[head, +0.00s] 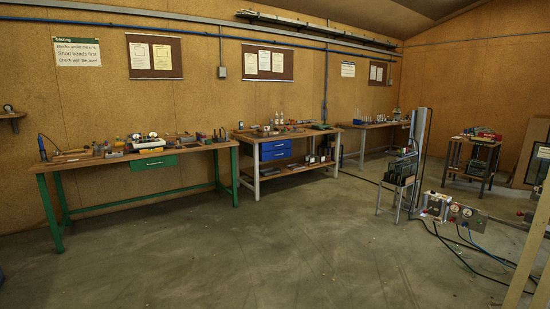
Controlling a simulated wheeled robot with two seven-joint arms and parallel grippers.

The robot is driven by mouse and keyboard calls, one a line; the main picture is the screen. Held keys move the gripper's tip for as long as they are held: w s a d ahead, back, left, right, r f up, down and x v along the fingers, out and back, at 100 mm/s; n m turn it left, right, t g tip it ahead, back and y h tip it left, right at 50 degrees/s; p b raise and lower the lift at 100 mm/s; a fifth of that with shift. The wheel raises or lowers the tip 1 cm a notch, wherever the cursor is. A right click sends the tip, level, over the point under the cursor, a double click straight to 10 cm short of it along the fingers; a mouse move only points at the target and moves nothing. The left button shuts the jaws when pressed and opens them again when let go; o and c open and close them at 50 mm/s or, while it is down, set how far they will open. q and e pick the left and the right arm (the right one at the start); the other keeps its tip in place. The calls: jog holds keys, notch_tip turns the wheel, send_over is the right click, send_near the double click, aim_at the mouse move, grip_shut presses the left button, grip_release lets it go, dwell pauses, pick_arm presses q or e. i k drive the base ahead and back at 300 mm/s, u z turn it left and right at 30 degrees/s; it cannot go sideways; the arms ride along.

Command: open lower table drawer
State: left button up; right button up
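In the head view, a wooden-topped table (317,130) with pale legs stands against the back wall near the middle. Two blue drawers hang under its top at the left, one above the other. The upper drawer (275,145) and the lower drawer (276,155) both look shut. A green table (46,166) to its left has a single green drawer (154,162), which also looks shut. Neither of my grippers is in view. The tables are some way off across the floor.
Bare concrete floor (290,230) lies open in front of the tables. To the right stand a small rack (398,180) and control boxes (466,213) with cables (470,262) trailing over the floor. A wooden post (527,255) is close at the right edge.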

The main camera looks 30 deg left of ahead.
aim_at(286, 152)
jog(key=u, duration=0.15)
jog(key=i, duration=0.65)
jog(key=u, duration=0.9)
jog(key=i, duration=2.35)
jog(key=u, duration=0.55)
jog(key=i, duration=2.45)
jog(key=z, duration=0.55)
jog(key=i, duration=2.4)
jog(key=z, duration=0.95)
jog(key=i, duration=0.9)
jog(key=z, duration=0.3)
